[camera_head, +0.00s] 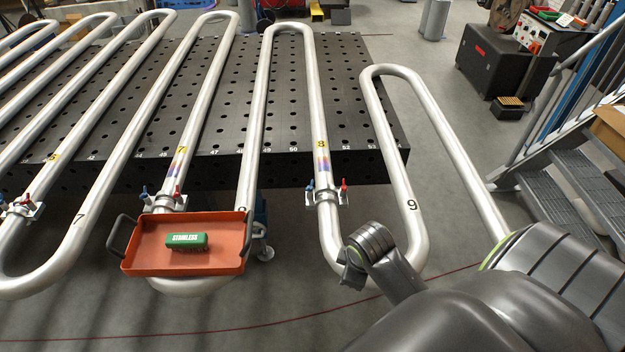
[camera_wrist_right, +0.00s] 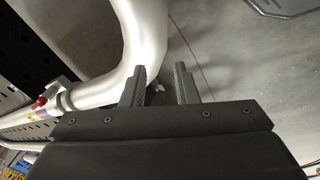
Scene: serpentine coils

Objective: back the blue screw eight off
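The clamp (camera_head: 325,196) on the pipe marked 8 carries a blue screw (camera_head: 309,185) on its left and a red screw (camera_head: 344,184) on its right. My right gripper (camera_head: 352,272) is in front of and below this clamp, beside the lower bend of the pipe, apart from both screws. In the right wrist view the fingers of my right gripper (camera_wrist_right: 160,76) stand apart with nothing held between them. That view shows a red screw (camera_wrist_right: 40,102) on a clamp at the left; I cannot make out the blue screw there. My left gripper is not in view.
An orange tray (camera_head: 140,262) with a green block (camera_head: 187,241) sits at the pipe marked 7, left of clamp eight. Other clamps with blue and red screws are further left. The perforated black table (camera_head: 350,110) lies behind. Metal stairs (camera_head: 575,165) stand at the right.

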